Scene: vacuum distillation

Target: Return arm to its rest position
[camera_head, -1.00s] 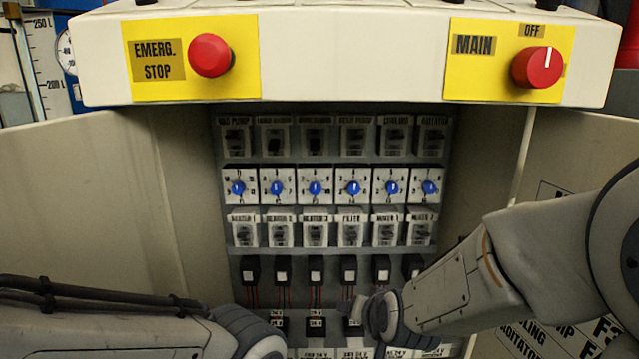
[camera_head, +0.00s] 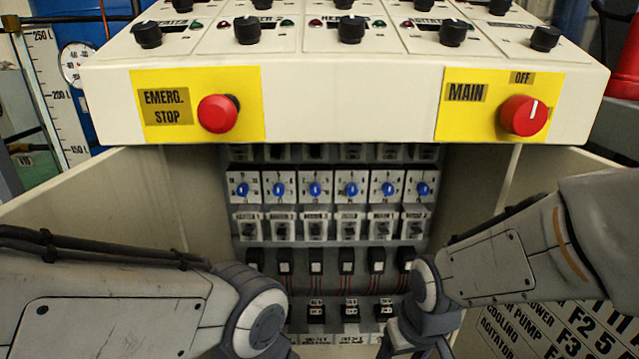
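My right arm (camera_head: 500,260) comes in from the right, in front of the open cabinet. Its wrist bends down at the bottom, where part of the dark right gripper (camera_head: 418,345) shows; its fingertips are cut off by the lower edge, so its opening cannot be told. I see nothing held in it. My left arm (camera_head: 120,300) comes in from the lower left and its wrist ends at the bottom edge. The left gripper is out of view.
The cabinet holds rows of breakers, blue dials (camera_head: 316,189) and switches. Above are a red emergency stop button (camera_head: 217,113) and a red main switch (camera_head: 523,115), labelled OFF at the top. Black knobs (camera_head: 351,29) line the console top. Open doors (camera_head: 85,200) flank both sides.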

